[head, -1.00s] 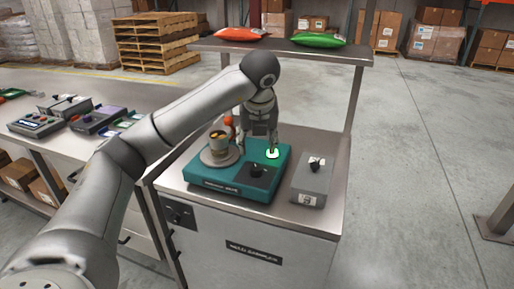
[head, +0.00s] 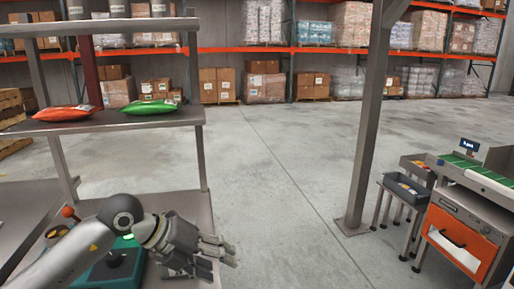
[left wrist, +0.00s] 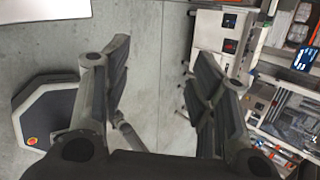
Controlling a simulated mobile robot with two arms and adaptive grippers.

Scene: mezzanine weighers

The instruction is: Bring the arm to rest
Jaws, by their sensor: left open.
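My left arm (head: 75,248) comes in from the lower left in the head view. My left gripper (head: 222,252) is at its end, in front of the bench, pointing right. Its fingers are spread and hold nothing. In the left wrist view the two fingers of the left gripper (left wrist: 158,100) stand wide apart with bare floor between them. My right gripper is not in view. The teal device (head: 118,272) on the bench is partly hidden behind my arm.
A shelf (head: 100,124) above the bench holds a red bag (head: 66,113) and a green bag (head: 150,106). A grey post (head: 370,120) stands right of the middle. An orange-fronted weigher station (head: 460,240) stands at the right. Open floor (head: 280,170) lies between.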

